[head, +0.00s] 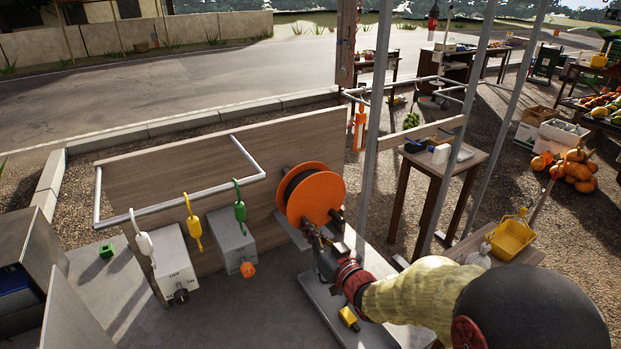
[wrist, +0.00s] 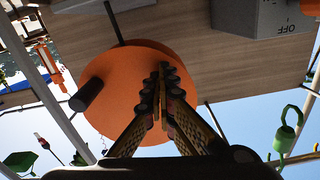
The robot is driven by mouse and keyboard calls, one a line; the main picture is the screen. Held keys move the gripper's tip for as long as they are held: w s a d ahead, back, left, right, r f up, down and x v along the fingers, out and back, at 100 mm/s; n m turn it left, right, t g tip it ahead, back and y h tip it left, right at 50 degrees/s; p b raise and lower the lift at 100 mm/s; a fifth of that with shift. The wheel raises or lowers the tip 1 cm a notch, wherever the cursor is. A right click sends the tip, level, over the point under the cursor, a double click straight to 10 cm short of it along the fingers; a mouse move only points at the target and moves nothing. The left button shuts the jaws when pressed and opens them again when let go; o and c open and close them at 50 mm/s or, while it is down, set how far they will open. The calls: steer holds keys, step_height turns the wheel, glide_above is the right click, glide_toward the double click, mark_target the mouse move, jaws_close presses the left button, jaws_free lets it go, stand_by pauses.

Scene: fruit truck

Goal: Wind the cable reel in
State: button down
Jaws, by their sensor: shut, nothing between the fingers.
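The cable reel (head: 310,193) has an orange round face with dark cable behind it and stands against the wooden panel. In the wrist view its orange disc (wrist: 125,75) fills the middle, seen upside down. A black crank handle (wrist: 87,95) sticks out from the disc near its edge; in the head view the handle (head: 337,216) is at the disc's lower right. My gripper (head: 309,229) is shut and empty at the lower edge of the disc, beside the handle. In the wrist view its fingertips (wrist: 163,75) overlap the disc; I cannot tell whether they touch it.
Two grey boxes (head: 170,262) with knobs and several coloured hooks on a white rail (head: 185,203) are left of the reel. Metal posts (head: 372,130) and a small wooden table (head: 425,165) stand to the right. A yellow object (head: 348,318) lies below my arm.

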mark_target(297, 213)
steer(key=shift+s+a+r+p, duration=0.2)
steer(key=shift+a+r, duration=0.1)
steer(key=shift+r, duration=0.15)
steer(key=shift+s+a+r+p, duration=0.2)
steer(key=shift+a+r, duration=0.05)
steer(key=shift+r, duration=0.2)
steer(key=shift+s+a+r+p, duration=0.15)
steer(key=shift+r+p, duration=0.1)
steer(key=shift+r, duration=0.3)
steer(key=shift+a+r+p, duration=0.1)
steer(key=shift+r+p, duration=0.1)
steer(key=shift+r, duration=0.35)
steer(key=c, duration=2.5)
jaws_free()
steer(key=o, duration=0.8)
